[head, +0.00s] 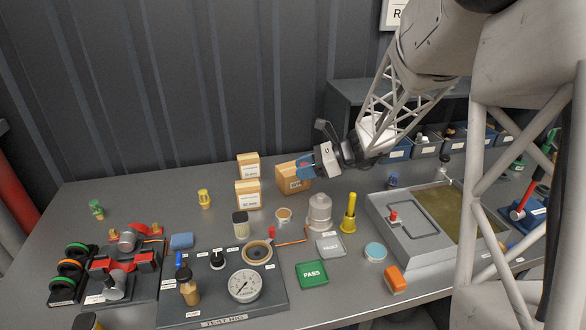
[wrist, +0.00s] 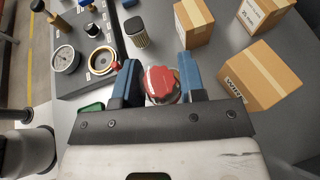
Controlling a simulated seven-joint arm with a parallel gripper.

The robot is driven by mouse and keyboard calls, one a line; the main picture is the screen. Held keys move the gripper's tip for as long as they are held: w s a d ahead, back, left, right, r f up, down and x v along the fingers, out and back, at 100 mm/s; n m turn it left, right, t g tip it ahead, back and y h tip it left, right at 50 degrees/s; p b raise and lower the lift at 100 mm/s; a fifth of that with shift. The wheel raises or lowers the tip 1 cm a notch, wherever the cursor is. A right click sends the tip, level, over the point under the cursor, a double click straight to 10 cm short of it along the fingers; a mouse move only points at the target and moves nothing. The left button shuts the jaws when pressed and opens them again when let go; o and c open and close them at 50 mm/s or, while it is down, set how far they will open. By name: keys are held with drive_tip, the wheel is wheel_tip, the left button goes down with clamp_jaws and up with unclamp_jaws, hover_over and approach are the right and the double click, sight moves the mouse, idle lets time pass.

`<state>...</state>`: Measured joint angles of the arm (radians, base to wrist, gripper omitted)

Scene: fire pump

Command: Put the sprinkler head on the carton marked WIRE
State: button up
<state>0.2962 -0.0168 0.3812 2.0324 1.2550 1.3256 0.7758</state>
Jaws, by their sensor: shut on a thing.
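My gripper (head: 308,166) is shut on a round red-topped piece, seen between the blue fingers in the wrist view; it looks like the sprinkler head (wrist: 161,82). The head view does not show it clearly. The carton marked WIRE (wrist: 258,76) is a brown box with a pale tape strip, lying right of the fingers in the wrist view. In the head view this carton (head: 288,177) stands at the back middle of the bench, just left of and partly behind my gripper. The held piece appears above the bench, apart from the carton.
Two smaller cartons (head: 248,166) (head: 248,195) stand left of the WIRE carton. A grey water tray (head: 400,235) is at right.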

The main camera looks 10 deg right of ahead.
drive_tip(key=shift+w, duration=0.15)
hover_over(293, 167)
drive_tip(key=shift+a+f, duration=0.15)
drive_tip(key=shift+f, duration=0.55)
drive_tip(key=shift+f, duration=0.1)
idle(0.4)
drive_tip(key=shift+f, duration=1.7)
drive_tip(key=shift+f, duration=0.1)
drive_tip(key=o, duration=1)
drive_tip(key=shift+c, duration=0.2)
drive_tip(key=v, duration=1.2)
